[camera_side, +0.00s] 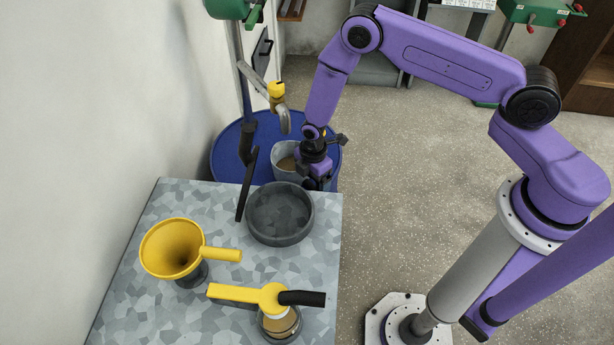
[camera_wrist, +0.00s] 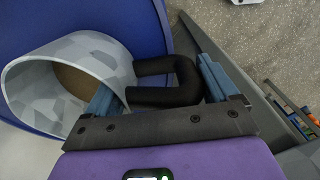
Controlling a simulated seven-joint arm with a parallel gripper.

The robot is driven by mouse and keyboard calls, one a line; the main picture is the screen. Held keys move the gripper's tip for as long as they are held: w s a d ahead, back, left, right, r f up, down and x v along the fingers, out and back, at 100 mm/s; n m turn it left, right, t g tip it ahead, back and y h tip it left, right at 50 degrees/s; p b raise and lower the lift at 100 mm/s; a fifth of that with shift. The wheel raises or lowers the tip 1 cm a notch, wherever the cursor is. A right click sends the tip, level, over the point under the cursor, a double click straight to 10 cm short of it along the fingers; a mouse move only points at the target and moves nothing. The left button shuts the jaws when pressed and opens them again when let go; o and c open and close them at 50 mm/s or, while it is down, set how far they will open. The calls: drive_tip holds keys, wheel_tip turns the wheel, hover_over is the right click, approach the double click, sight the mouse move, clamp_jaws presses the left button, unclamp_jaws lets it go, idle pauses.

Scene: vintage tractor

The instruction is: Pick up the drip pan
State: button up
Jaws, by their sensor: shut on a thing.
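A shallow dark grey round pan (camera_side: 280,213), the one that looks like the drip pan, sits flat on the far part of the table. My gripper (camera_side: 312,172) is beyond the pan's right rim, at the table's far edge. It is shut on the black looped handle (camera_wrist: 180,80) of a light grey patterned jug (camera_side: 287,155). The jug, with something brown inside, also shows in the wrist view (camera_wrist: 95,60), between my gripper and the blue drum. The exact finger contact is partly hidden. My gripper is not touching the pan as far as I can see.
A blue drum (camera_side: 225,155) stands behind the table (camera_side: 190,325). A yellow-topped tap (camera_side: 277,92) hangs above the jug. A yellow funnel (camera_side: 170,248) and a yellow-handled tool (camera_side: 235,292) over a glass vessel are nearer. A dark lever (camera_side: 246,185) rises left of the pan.

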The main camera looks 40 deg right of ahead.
drive_tip(key=shift+r, duration=0.1)
drive_tip(key=shift+r, duration=0.5)
wheel_tip(320, 180, up, 2)
drive_tip(key=shift+r, duration=0.1)
drive_tip(key=s+d+r, duration=0.1)
drive_tip(key=s+r, duration=0.2)
drive_tip(key=s, duration=0.1)
drive_tip(key=s+d+r, duration=0.1)
drive_tip(key=s+r, duration=0.2)
drive_tip(key=s, duration=0.2)
drive_tip(key=s+d+r, duration=0.2)
drive_tip(key=s+r, duration=0.1)
drive_tip(key=s, duration=0.1)
drive_tip(key=shift+s+r, duration=0.2)
drive_tip(key=shift+r, duration=0.1)
